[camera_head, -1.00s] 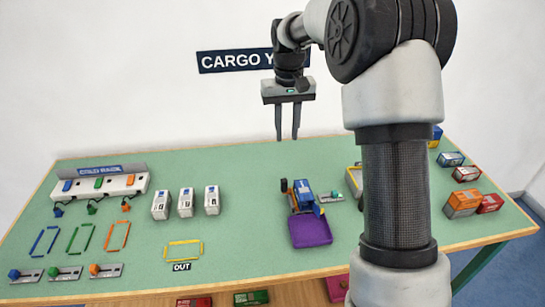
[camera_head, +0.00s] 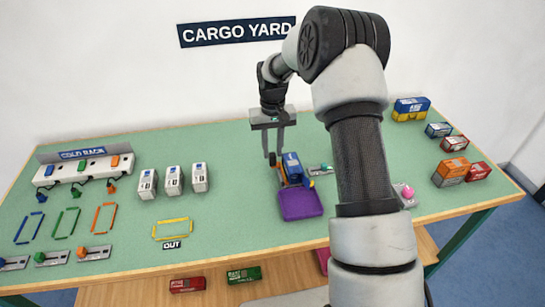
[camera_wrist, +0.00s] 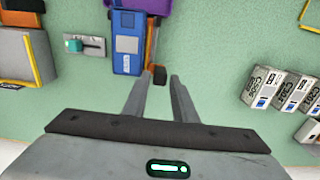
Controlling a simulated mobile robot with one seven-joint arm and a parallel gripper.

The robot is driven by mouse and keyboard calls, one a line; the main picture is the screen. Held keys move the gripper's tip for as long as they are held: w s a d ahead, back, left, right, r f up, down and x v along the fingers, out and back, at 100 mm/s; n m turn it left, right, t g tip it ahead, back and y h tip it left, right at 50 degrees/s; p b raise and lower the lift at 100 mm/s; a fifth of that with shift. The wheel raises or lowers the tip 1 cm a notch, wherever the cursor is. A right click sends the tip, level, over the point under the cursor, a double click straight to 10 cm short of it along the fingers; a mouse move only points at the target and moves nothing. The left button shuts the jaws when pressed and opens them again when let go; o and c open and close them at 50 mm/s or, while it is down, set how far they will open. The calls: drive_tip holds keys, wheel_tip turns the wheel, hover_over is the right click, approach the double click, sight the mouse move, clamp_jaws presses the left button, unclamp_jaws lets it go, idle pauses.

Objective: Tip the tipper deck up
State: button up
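The tipper (camera_head: 281,176) stands mid-table, with orange parts showing beside and below a blue container (camera_head: 292,167). A purple tray (camera_head: 302,205) lies at its near end. In the wrist view the blue container (camera_wrist: 128,42) is just ahead of my gripper (camera_wrist: 161,76), with an orange strip (camera_wrist: 152,38) along its right side. My gripper (camera_head: 274,155) is open and empty, its fingers pointing down at the tipper's far left end. A dark round part sits close by the fingertips. Whether they touch it I cannot tell. The deck looks flat; the container hides most of it.
A teal-knobbed lever (camera_head: 325,168) is right of the tipper. Several white boxes (camera_head: 172,180) stand to the left, near a yellow outline marked OUT (camera_head: 171,228). Green table is clear between the white boxes and tipper.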

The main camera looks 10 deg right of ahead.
drive_tip(key=shift+f, duration=1.45)
drive_tip(key=shift+c, duration=0.4)
clamp_jaws()
